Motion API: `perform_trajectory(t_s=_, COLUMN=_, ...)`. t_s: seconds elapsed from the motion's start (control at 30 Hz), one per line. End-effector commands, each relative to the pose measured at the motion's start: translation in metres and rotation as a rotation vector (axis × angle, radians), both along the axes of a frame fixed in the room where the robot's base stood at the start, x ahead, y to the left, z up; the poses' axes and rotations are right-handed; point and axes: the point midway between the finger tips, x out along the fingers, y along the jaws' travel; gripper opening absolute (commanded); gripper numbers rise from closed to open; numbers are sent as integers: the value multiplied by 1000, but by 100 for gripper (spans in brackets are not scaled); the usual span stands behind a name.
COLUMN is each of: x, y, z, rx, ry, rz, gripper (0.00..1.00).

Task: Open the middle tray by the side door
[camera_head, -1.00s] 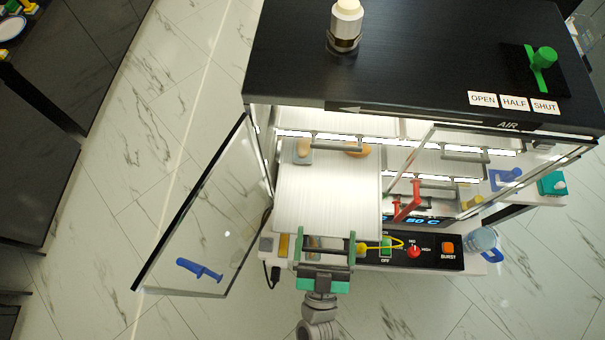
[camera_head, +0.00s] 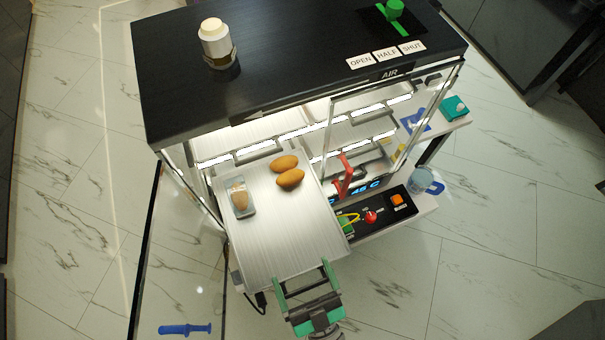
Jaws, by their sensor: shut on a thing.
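A white ribbed tray (camera_head: 265,245) sticks out of the warming cabinet through its open side door. Two brown bread-like pieces (camera_head: 288,171) and a small clear dish (camera_head: 241,200) with a brown item lie on it. My gripper (camera_head: 304,280) is shut on the tray's outer edge; the held part, likely its handle, is mostly hidden by the fingers. The glass side door (camera_head: 180,270) stands swung open at the left, its blue handle (camera_head: 185,329) low in view. Other tray fronts with grey bar handles (camera_head: 258,152) show inside the cabinet.
The black cabinet top (camera_head: 290,60) carries a white-capped bottle (camera_head: 216,43) and a green lever (camera_head: 394,9). A front glass panel has a red handle (camera_head: 344,175). A control panel (camera_head: 395,205) and a blue-handled mug (camera_head: 422,180) are right of the tray. Open floor lies around.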

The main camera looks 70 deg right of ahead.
Motion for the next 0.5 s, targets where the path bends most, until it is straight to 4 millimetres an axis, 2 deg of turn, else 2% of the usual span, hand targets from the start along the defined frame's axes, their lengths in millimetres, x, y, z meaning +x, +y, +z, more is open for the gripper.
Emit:
perform_trajectory(t_s=0.03, x=0, y=0, z=0, rx=0, ry=0, rz=-1, gripper=94)
perform_trajectory(t_s=0.07, x=0, y=0, z=0, rx=0, ry=0, rz=-1, gripper=99)
perform_trajectory(t_s=0.33, x=-2, y=2, z=-3, rx=0, ry=1, rz=-1, gripper=100)
perform_trajectory(t_s=0.5, x=-21, y=24, z=-18, rx=2, ry=3, rz=0, gripper=100)
